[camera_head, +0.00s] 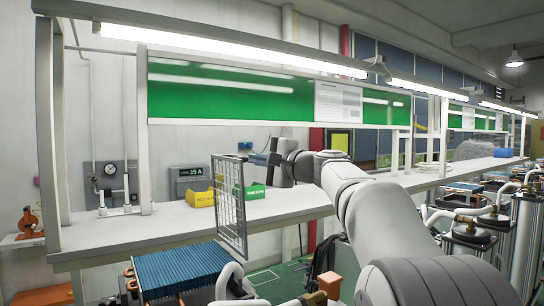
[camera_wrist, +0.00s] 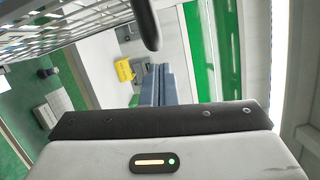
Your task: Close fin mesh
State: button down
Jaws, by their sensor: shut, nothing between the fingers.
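The fin mesh (camera_head: 231,205) is a grey wire panel in a thin frame. It stands upright and open in the head view, above the right side of a block of blue fins (camera_head: 183,268). In the wrist view the mesh (camera_wrist: 60,35) slants across the top left. My gripper (camera_head: 254,158) is beside the upper right edge of the mesh; contact cannot be told. In the wrist view its blue-grey fingers (camera_wrist: 157,84) are together and empty. A dark rounded bar (camera_wrist: 146,24) hangs just above the fingertips. The fins do not clearly show in the wrist view.
A white bench (camera_head: 130,231) runs behind the mesh. Several columns with pipes (camera_head: 480,225) stand at the right.

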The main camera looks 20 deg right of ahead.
jog(key=shift+s+a, duration=0.1)
jog(key=shift+a, duration=0.4)
jog(key=shift+s, duration=0.1)
